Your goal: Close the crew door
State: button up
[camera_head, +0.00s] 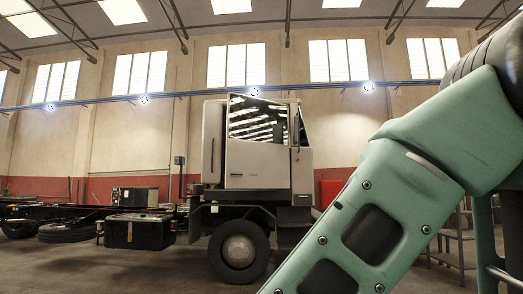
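The crew door (256,163) is the light grey door on the side of the truck cab, near the middle of the head view. Its large window reflects the skylights. The door's top edge slants and stands slightly above the cab's left part (213,140), so it looks swung out from the cab; how far I cannot tell. My gripper is not in view. My teal arm link (400,210) fills the right side, nearer to me than the truck, and does not cover the door.
The front wheel (239,251) sits below the cab. The bare chassis with a dark box (138,232) extends left. A metal shelf (455,245) stands at the right, partly hidden by my arm. The floor (150,272) at the front left is clear.

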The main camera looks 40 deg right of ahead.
aim_at(257, 153)
jog(key=i+l+z, duration=0.3)
jog(key=i+l, duration=0.15)
jog(key=i+l+z, duration=0.3)
jog(key=i, duration=0.35)
jog(key=i+l+z, duration=0.15)
jog(key=i+z, duration=0.15)
jog(key=i, duration=0.25)
jog(key=i+z, duration=0.3)
jog(key=i, duration=4.4)
